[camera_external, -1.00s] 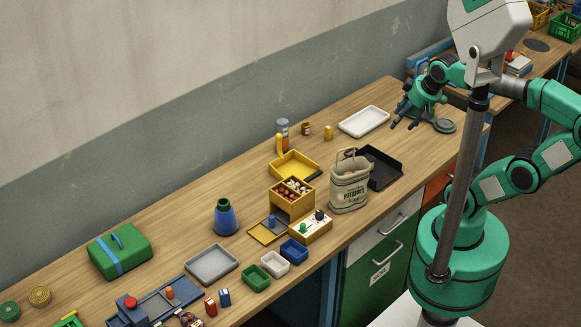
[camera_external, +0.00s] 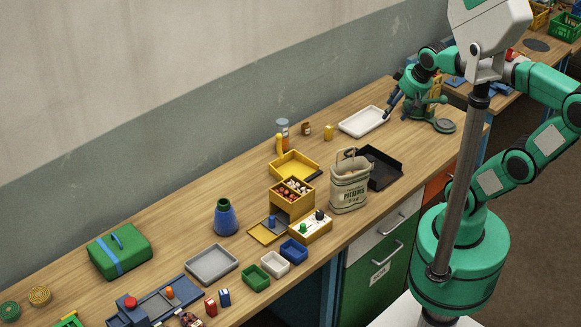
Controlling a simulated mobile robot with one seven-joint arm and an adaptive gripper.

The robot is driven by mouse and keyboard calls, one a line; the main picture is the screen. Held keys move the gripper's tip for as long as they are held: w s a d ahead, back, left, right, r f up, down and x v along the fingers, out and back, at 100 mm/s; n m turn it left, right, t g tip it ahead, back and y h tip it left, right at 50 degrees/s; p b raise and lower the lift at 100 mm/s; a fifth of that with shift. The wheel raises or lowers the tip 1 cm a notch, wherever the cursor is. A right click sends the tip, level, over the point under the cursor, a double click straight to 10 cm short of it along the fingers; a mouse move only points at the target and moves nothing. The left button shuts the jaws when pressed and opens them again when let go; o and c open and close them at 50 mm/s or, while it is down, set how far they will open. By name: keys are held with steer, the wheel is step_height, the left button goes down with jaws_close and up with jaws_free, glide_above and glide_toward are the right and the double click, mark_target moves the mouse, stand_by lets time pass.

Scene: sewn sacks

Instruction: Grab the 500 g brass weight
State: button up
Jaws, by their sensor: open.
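A small brass-yellow cylinder (camera_external: 328,132) stands upright near the back of the bench, left of a white tray. It may be the brass weight, but it is too small for me to read any marking. My gripper (camera_external: 388,112) is open, with its dark fingers pointing down at the right end of the white tray (camera_external: 345,128). It is to the right of the yellow cylinder and apart from it. I see nothing between the fingers.
A potato sack (camera_external: 349,190) and a black tray (camera_external: 384,178) lie nearer the front. A green stand with a round grey plate (camera_external: 444,126) is right of my gripper.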

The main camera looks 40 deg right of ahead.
steer(key=w+d+r+g+p, duration=0.1)
steer(key=w+d+r+p, duration=0.15)
steer(key=w, duration=1.35)
steer(key=m+g+p, duration=0.2)
steer(key=g+p, duration=0.1)
steer(key=p, duration=0.5)
glide_above(306, 123)
steer(key=s, duration=0.1)
step_height(306, 123, down, 29)
steer(key=shift+s+a, duration=0.15)
steer(key=shift+a, duration=0.1)
steer(key=shift+f, duration=0.15)
steer(key=shift+w+d+f, duration=0.1)
steer(key=shift+w+f, duration=0.1)
steer(key=shift+f, duration=1.15)
steer(key=shift+w+a+f, duration=0.1)
steer(key=shift+w+f, duration=0.05)
steer(key=shift+f, duration=1.25)
steer(key=shift+w+d+f, duration=0.1)
steer(key=shift+w+f, duration=0.1)
steer(key=shift+f, duration=1.15)
steer(key=shift+f, duration=0.1)
steer(key=shift+w+d+f+p, duration=0.1)
steer(key=shift+w+f+p, duration=0.1)
steer(key=shift+f, duration=1.05)
steer(key=shift+w+d+f+p, duration=0.1)
steer(key=shift+f+p, duration=0.1)
steer(key=shift+f, duration=1)
